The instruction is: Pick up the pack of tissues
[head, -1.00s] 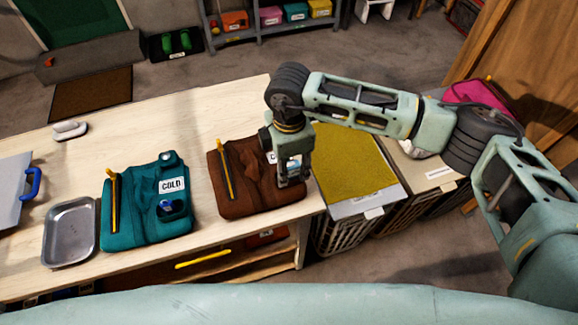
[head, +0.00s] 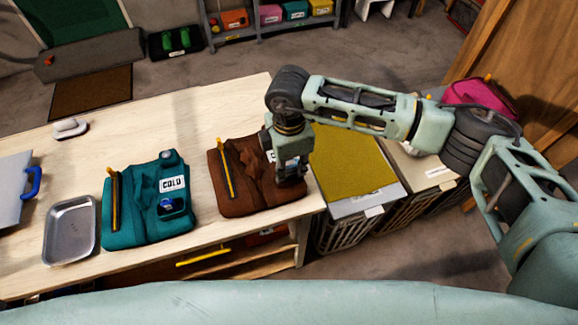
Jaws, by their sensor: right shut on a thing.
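My right gripper (head: 291,176) is low over the right part of a folded brown garment (head: 243,196) on the wooden table. It points down and is shut on a small light blue and white thing, which looks like the pack of tissues (head: 292,163). The fingers hide most of the pack, and I cannot tell whether it still touches the garment. A white label on the garment is mostly hidden behind the gripper. My left gripper is not in view.
A teal garment (head: 146,208) with a "COLD" label and a small blue item lies to the left on the table (head: 190,130). A metal tray (head: 69,230) is further left. Hampers, one with a yellow top (head: 352,160), stand right of the table. The table's back is mostly clear.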

